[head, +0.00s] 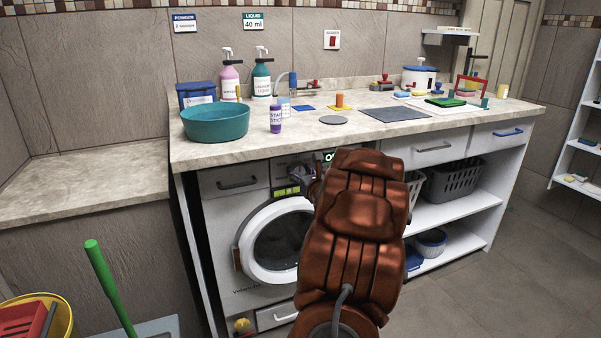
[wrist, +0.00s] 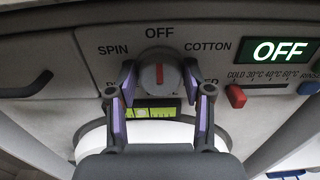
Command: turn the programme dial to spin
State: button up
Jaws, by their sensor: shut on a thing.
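The programme dial (wrist: 159,77) is a round grey knob with a red pointer mark, on the washing machine's front panel in the wrist view. Its red mark points straight up at OFF. SPIN is printed to the upper left of the dial and COTTON to the upper right; lower labels are partly hidden by my fingers. My gripper (wrist: 160,82) has its two purple-padded fingers on either side of the dial, shut on it. A lit display (wrist: 277,50) reads OFF. In the head view my arm covers much of the panel above the white washing machine door (head: 277,241).
A red slider (wrist: 236,96) sits on a temperature scale right of the dial, with a blue control (wrist: 308,88) farther right. A drawer handle (wrist: 27,88) is at the left. The worktop (head: 222,152) above holds a teal basin (head: 215,122) and bottles.

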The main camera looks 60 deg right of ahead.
jog(key=c, duration=0.4)
jog(key=shift+o, duration=0.2)
jog(key=shift+f, duration=0.1)
